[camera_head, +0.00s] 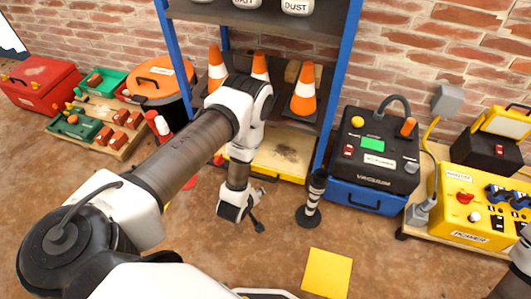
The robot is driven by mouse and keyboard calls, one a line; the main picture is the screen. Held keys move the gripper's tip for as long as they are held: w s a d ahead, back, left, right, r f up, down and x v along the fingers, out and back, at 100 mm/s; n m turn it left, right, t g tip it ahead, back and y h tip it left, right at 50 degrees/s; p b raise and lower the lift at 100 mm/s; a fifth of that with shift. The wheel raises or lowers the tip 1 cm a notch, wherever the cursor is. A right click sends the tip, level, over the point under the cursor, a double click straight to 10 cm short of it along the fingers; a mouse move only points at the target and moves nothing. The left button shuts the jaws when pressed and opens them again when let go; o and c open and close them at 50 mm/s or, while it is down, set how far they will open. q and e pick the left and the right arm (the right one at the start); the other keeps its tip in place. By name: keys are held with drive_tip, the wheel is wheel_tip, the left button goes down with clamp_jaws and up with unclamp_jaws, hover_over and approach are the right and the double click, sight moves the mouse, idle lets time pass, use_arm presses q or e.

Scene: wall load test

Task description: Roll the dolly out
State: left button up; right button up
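A low yellow platform with a worn, stained tan top (283,155) sits on the floor under the shelf rack, between its blue posts. It may be the dolly; no wheels show on it. A wooden board on dark casters (403,232) at the right, under the yellow power box, could also be a dolly. My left arm reaches across the middle of the head view. My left gripper (254,218) hangs low in front of the yellow platform, with apparent clear floor below; its finger opening is unclear. Part of my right arm shows at the right edge; its gripper is out of view.
Orange cones (304,90) stand on the rack's shelf. A black-and-white banded post (311,203) stands right of my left gripper. A vacuum unit (374,150) on a blue case and the power box (480,208) are at right. A yellow square (327,273) marks the floor.

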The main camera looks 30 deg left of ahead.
use_arm(q)
drive_tip(key=w+a+f+n+t+y+b, duration=0.1)
drive_tip(key=w+a+f+n+t+b, duration=0.2)
drive_tip(key=f, duration=0.4)
drive_tip(key=w+a+f+n+t+b, duration=0.1)
drive_tip(key=w+f+n+b, duration=0.15)
drive_tip(key=f+b, duration=0.4)
drive_tip(key=n+t+y+b, duration=0.1)
drive_tip(key=n+t+b, duration=0.25)
drive_tip(key=b, duration=0.35)
approach(260, 177)
drive_tip(key=w+f, duration=0.2)
drive_tip(key=shift+n, duration=0.3)
drive_tip(key=b+x, duration=0.1)
drive_tip(key=x, duration=0.1)
drive_tip(key=b+x, duration=0.1)
drive_tip(key=x, duration=0.2)
drive_tip(key=b+x, duration=0.1)
drive_tip(key=x, duration=0.2)
drive_tip(key=shift+a+r, duration=0.1)
drive_tip(key=shift+r, duration=0.3)
use_arm(e)
wheel_tip(260, 177, down, 24)
use_arm(q)
drive_tip(key=shift+c, duration=0.3)
clamp_jaws()
